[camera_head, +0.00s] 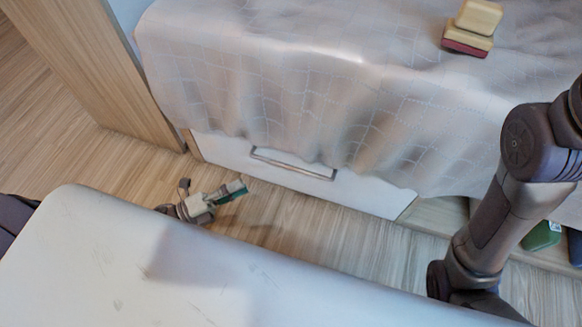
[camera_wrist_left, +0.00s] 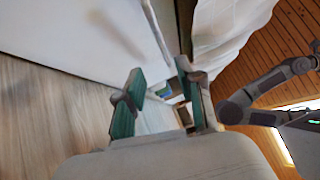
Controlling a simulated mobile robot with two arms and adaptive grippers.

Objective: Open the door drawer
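The drawer (camera_head: 345,187) has a white front low under the bed, with a long metal bar handle (camera_head: 293,163) across its upper part. The drawer looks shut. My left gripper (camera_head: 240,187) is low over the floor, in front of the drawer's left part and apart from the handle. In the left wrist view its two green-padded fingers (camera_wrist_left: 160,76) are spread with nothing between them.
The bed's pale blanket (camera_head: 300,70) hangs over the drawer's top edge. A wooden panel (camera_head: 95,65) stands at the left. A green object (camera_head: 541,235) sits in the opening at right. Bare floor (camera_head: 310,225) lies before the drawer.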

